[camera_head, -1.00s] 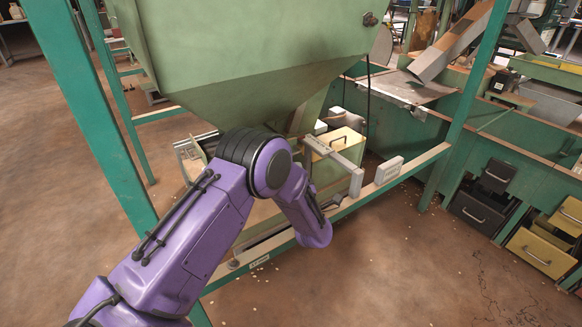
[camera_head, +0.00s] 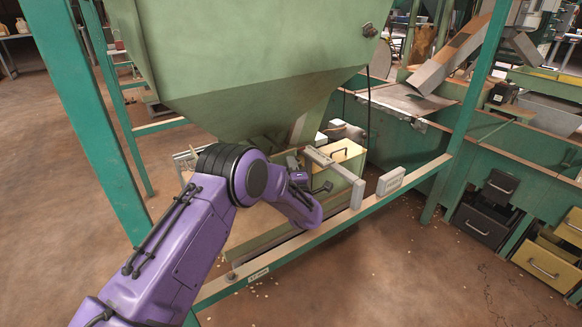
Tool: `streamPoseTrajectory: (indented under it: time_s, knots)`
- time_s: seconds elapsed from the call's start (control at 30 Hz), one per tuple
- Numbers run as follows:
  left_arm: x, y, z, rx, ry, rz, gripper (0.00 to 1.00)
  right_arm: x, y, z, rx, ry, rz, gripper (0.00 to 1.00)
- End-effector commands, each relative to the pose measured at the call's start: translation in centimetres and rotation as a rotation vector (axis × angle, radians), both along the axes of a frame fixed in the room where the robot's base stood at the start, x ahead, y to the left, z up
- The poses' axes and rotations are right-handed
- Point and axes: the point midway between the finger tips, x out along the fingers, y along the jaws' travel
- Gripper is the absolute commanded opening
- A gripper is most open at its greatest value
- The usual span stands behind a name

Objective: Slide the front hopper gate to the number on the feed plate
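The front hopper (camera_head: 250,95) is a large green bin filling the top of the view. Below its outlet, a grey metal gate bar with a bent-down end (camera_head: 335,164) reaches out over the front rail. A small grey plate (camera_head: 391,180) with dark lettering too small to read stands on the rail to its right; I take it for the feed plate. My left gripper (camera_head: 312,182) is just left of the gate bar, under the hopper. Its dark fingers are small and partly hidden by my purple wrist, so their opening and any contact are unclear. My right gripper is out of view.
Green frame posts stand left (camera_head: 95,130) and right (camera_head: 468,110). A yellowish box with a black handle (camera_head: 345,153) sits behind the bar. Drawers (camera_head: 543,262) stand at right.

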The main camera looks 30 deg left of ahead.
Motion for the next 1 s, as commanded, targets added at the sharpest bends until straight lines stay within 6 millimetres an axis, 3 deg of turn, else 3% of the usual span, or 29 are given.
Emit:
streamPoseTrajectory:
  time_s: [0.33, 0.67, 0.7, 0.77, 1.0]
  knots:
    - [-1.6, -4.3, 0.2, 0.0, 0.002, -0.005, 0.0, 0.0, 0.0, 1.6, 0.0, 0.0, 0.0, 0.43]
    - [-1.9, -4.7, -0.1, 0.0, 0.002, -0.002, 0.0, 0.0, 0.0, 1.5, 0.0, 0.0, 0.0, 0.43]
    - [-1.9, -4.7, -0.1, 0.0, 0.002, -0.002, 0.21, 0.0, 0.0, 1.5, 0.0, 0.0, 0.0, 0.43]
    - [-1.9, -4.7, -0.1, 0.0, 0.002, -0.002, 0.36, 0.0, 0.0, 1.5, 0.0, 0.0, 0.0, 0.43]
    - [-1.9, -4.6, 0.0, 0.001, 0.001, 0.0, 0.36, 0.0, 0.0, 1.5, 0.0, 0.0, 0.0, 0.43]
